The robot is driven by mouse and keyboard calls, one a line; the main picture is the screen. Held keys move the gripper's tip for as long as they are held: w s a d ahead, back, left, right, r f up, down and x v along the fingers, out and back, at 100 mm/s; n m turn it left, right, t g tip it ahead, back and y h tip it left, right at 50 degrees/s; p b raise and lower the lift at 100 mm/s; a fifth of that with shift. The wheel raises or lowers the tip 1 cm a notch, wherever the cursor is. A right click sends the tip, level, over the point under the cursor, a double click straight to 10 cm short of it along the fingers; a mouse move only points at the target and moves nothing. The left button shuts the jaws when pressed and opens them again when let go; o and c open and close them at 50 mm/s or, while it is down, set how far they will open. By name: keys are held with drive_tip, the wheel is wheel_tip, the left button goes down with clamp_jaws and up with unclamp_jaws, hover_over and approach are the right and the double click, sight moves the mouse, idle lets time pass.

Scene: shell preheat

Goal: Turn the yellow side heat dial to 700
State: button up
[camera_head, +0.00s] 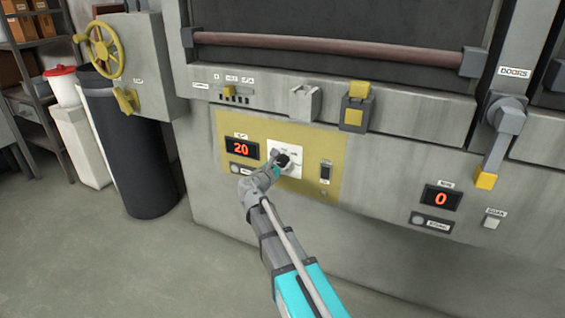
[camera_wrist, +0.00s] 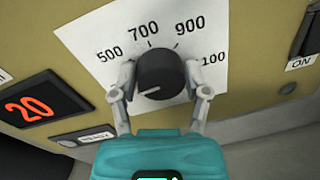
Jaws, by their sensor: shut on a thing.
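The heat dial is a round black knob (camera_wrist: 160,70) on a white scale plate (camera_wrist: 98,40) marked 500, 700, 900 and a partly cut-off 100. A short white mark on the knob sits at its lower left, away from the 700. My gripper (camera_wrist: 164,82) is shut on the knob, one finger on each side. In the head view the dial (camera_head: 283,159) is on the yellow panel (camera_head: 320,150), partly hidden by my gripper (camera_head: 276,162). The red display (camera_head: 241,149) beside it reads 20; it also shows in the wrist view (camera_wrist: 30,108).
A black switch (camera_head: 325,173) is right of the dial. A READY lamp (camera_wrist: 82,135) is below the display. Further right are a display reading 0 (camera_head: 441,198) and the DOORS lever (camera_head: 497,145). A dark bin (camera_head: 135,160) stands left; the floor in front is clear.

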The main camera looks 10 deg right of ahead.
drive_tip(key=m, duration=0.4)
drive_tip(key=shift+s+d+m, duration=0.15)
drive_tip(key=shift+m, duration=0.15)
drive_tip(key=m, duration=0.5)
drive_tip(key=shift+s+d+f+y+p, duration=0.1)
drive_tip(key=shift+y+p, duration=0.2)
drive_tip(key=shift+p, duration=0.1)
drive_tip(key=m, duration=0.4)
drive_tip(key=shift+f+y, duration=0.1)
drive_tip(key=shift+y, duration=0.2)
drive_tip(key=m, duration=0.4)
drive_tip(key=shift+f, duration=0.1)
drive_tip(key=shift+m, duration=0.3)
drive_tip(key=o, duration=1.1)
drive_tip(key=shift+c, duration=0.2)
drive_tip(key=shift+o, duration=0.4)
drive_tip(key=shift+y, duration=0.3)
